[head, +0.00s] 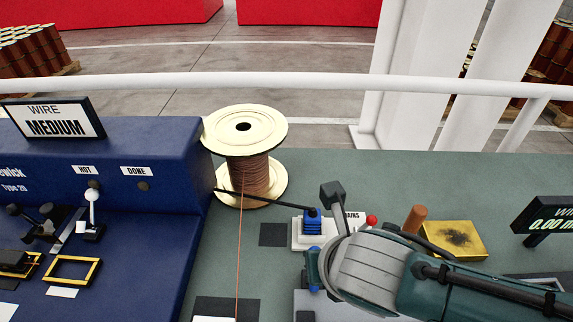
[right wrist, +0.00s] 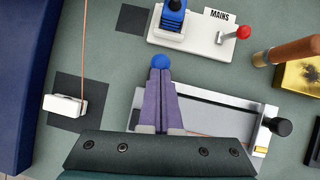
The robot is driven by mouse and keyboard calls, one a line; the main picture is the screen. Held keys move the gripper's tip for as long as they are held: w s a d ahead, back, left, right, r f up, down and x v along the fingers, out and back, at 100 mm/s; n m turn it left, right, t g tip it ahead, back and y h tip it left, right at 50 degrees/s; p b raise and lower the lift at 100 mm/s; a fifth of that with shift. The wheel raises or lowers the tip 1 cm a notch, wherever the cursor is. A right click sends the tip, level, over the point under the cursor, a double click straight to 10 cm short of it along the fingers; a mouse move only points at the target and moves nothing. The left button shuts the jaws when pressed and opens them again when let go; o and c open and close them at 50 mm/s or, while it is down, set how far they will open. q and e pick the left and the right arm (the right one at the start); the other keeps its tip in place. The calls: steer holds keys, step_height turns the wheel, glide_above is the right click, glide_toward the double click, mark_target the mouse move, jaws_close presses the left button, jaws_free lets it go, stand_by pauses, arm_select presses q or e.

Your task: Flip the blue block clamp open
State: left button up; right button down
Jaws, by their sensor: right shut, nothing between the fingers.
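A ribbed blue block (head: 312,222) with a dark top stands on a white base (head: 300,240), beside the MAINS label. It also shows at the top of the right wrist view (right wrist: 172,18). In the head view my right arm hides much of this area. My left gripper is not in view.
A red-knobbed lever (right wrist: 243,32) stands on the white base, right of the blue block. A wooden handle (head: 415,218) and a yellow box (head: 455,240) are farther right. A wire spool (head: 243,165) stands at the back, its copper wire running forward. The blue machine (head: 160,200) bounds the left.

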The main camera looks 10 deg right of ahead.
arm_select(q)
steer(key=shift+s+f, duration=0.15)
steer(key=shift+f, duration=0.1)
arm_select(e)
steer(key=shift+w+d, duration=0.15)
steer(key=shift+w, duration=0.4)
steer(key=shift+w+d, duration=0.15)
steer(key=shift+w, duration=0.4)
